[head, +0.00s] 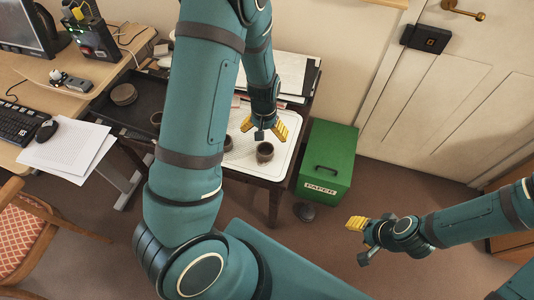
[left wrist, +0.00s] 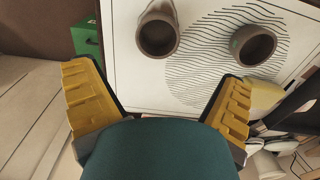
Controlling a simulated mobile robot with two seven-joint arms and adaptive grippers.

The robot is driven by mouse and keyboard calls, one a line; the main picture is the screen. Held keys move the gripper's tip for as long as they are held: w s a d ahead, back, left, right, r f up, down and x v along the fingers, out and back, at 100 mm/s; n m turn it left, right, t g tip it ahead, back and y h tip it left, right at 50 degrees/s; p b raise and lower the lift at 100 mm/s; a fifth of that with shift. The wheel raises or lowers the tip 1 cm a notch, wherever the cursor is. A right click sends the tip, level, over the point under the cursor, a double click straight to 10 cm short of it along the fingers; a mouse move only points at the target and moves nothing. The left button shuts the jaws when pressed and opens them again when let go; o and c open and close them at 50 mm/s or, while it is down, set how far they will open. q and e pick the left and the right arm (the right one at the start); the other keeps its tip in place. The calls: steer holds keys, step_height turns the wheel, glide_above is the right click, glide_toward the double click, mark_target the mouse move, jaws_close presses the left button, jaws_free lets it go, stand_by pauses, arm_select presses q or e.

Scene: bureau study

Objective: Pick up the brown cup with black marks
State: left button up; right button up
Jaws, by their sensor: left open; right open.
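A dark brown cup (head: 265,152) stands on the white board with wavy lines (head: 241,166) on a small table. A second brown cup (head: 228,143) is partly hidden by my left arm. In the left wrist view two similar brown cups show, one at the top middle (left wrist: 157,32) and one further right (left wrist: 253,46). I cannot make out which has black marks. My left gripper (head: 264,132) is open and empty above the board, near the cups. Its yellow fingers (left wrist: 157,78) point toward them. My right gripper (head: 361,240) is open and empty, far from the table.
A green paper box (head: 327,160) stands right of the small table. A desk at left holds a keyboard (head: 19,122), mouse (head: 47,130) and papers (head: 68,150). A dark open drawer (head: 135,105) holds a round brown thing (head: 123,94). A chair (head: 25,235) is at lower left.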

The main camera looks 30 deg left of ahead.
arm_select(q)
steer(key=b, duration=0.1)
glide_above(265, 154)
steer(key=f, duration=0.5)
steer(key=shift+w+a+f, duration=0.15)
steer(key=shift+w+a, duration=0.05)
steer(key=shift+w, duration=0.05)
steer(key=f+b, duration=0.1)
steer(key=f, duration=0.1)
steer(key=f+b, duration=0.1)
steer(key=f, duration=0.2)
steer(key=shift+s+d+f, duration=0.1)
steer(key=shift+s+d, duration=0.05)
steer(key=shift+d, duration=0.05)
steer(key=c, duration=1.3)
